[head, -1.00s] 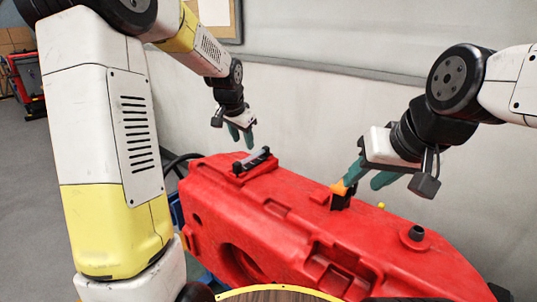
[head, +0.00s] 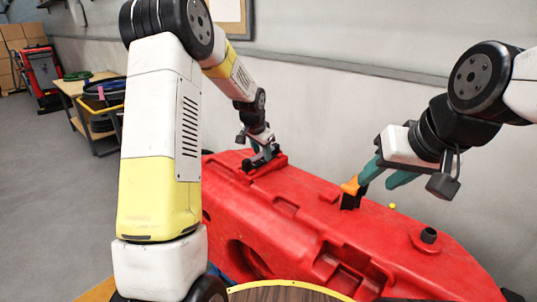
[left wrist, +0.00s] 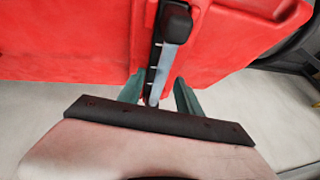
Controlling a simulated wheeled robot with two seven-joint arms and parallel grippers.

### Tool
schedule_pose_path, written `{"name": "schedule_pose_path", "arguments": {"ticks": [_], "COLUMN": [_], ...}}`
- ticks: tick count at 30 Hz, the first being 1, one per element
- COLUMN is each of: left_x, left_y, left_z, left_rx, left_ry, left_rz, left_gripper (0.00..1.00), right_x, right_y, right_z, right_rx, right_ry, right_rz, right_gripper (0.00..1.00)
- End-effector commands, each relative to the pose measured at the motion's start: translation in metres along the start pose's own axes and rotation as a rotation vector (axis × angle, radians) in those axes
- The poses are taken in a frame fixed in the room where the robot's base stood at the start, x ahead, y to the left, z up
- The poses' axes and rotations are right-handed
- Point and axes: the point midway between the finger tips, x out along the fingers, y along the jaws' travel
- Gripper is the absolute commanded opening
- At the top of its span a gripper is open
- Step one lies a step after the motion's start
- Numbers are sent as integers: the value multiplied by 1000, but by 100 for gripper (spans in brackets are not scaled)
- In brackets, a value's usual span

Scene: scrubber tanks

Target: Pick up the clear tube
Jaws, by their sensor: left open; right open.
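The clear tube (left wrist: 163,72) shows in the left wrist view as a pale, translucent strip with a dark cap, on a black holder (left wrist: 153,50) on the red tank. My left gripper (left wrist: 158,90) is open, its two teal fingers on either side of the tube's near end. Whether they touch it, I cannot tell. In the head view my left gripper (head: 263,158) is low over the tank's far left end and mostly hides the tube. My right gripper (head: 376,178) is open above the tank, one finger close to an orange piece (head: 350,186) on a black post.
The red tank (head: 300,215) fills the middle, with recesses and a black spout (head: 428,236) at right. A wall runs behind it. A round wooden top (head: 285,293) is at the bottom edge. A cart (head: 95,105) and boxes stand at far left, with open floor before them.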

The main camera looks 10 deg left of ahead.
Motion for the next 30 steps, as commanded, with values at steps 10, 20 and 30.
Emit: {"name": "schedule_pose_path", "arguments": {"ticks": [10,20,30], "left_x": [0,-1,-16], "left_y": [0,0,-4], "left_z": [0,0,-7], "left_rx": [0,0,0], "left_ry": [0,0,3], "left_rz": [0,0,-2], "left_gripper": [0,0,0], "right_x": [0,0,0], "right_y": [0,0,0], "right_z": [0,0,0], "right_rx": [0,0,0], "right_ry": [0,0,0], "right_rz": [0,0,0], "right_gripper": [41,41,41]}}
